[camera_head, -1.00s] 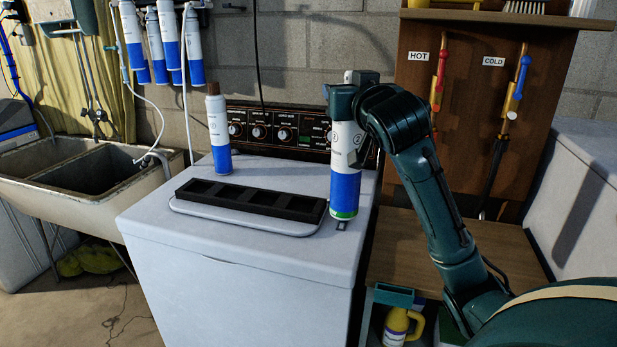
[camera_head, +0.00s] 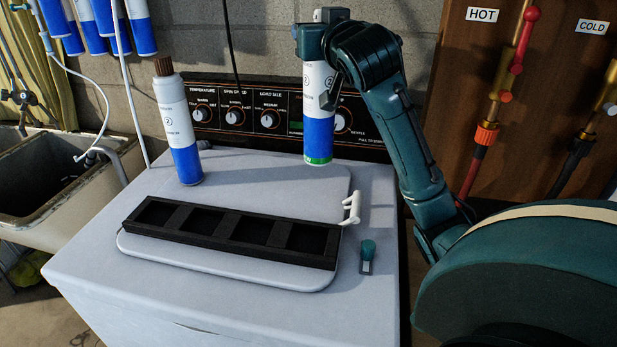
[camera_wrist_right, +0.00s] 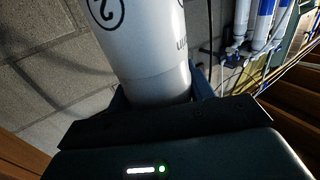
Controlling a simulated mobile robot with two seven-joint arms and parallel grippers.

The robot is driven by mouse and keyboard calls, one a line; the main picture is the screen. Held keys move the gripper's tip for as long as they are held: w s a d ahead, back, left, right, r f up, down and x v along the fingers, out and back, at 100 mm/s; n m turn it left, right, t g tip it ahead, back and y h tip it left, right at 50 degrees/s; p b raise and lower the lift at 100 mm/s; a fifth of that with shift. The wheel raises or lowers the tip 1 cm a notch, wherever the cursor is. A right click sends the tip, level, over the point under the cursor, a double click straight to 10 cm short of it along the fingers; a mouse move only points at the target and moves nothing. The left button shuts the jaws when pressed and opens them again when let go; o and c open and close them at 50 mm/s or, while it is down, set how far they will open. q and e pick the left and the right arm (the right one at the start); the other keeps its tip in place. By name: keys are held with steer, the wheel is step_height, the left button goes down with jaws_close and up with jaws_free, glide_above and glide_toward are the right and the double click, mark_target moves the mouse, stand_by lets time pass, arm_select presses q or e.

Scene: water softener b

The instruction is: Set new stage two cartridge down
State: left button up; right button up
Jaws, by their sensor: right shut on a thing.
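A white and blue cartridge (camera_head: 318,130) marked 2, with a green bottom rim, is held upright by my right gripper (camera_head: 326,84) above the back right of the washer top. Its white upper part (camera_wrist_right: 150,55) fills the middle of the right wrist view, between the fingers. A second white and blue cartridge (camera_head: 176,122), also marked 2, with a brown cap, stands upright at the back left of the washer top. A black rack (camera_head: 183,237) with several square compartments, all empty, lies on the washer lid. My left gripper is not in view.
The washer top (camera_head: 372,310) has a white handled fitting (camera_head: 351,208) at the rack's right end and a small teal-capped item (camera_head: 367,254) in front of it. The control panel (camera_head: 218,105) rises behind. A sink (camera_head: 50,180) is left. The lid behind the rack is clear.

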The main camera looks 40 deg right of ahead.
mark_target(317, 88)
step_height(317, 88, down, 6)
steer(key=shift+w+d+r+b, duration=0.1)
steer(key=shift+w+b, duration=0.05)
steer(key=shift+b, duration=0.25)
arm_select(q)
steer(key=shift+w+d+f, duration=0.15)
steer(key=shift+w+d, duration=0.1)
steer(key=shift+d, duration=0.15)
arm_select(e)
steer(key=shift+f, duration=1.95)
arm_select(q)
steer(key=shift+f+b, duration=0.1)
steer(key=shift+b, duration=0.25)
arm_select(e)
steer(key=shift+f, duration=0.15)
steer(key=o, duration=1.2)
steer(key=shift+c, duration=0.2)
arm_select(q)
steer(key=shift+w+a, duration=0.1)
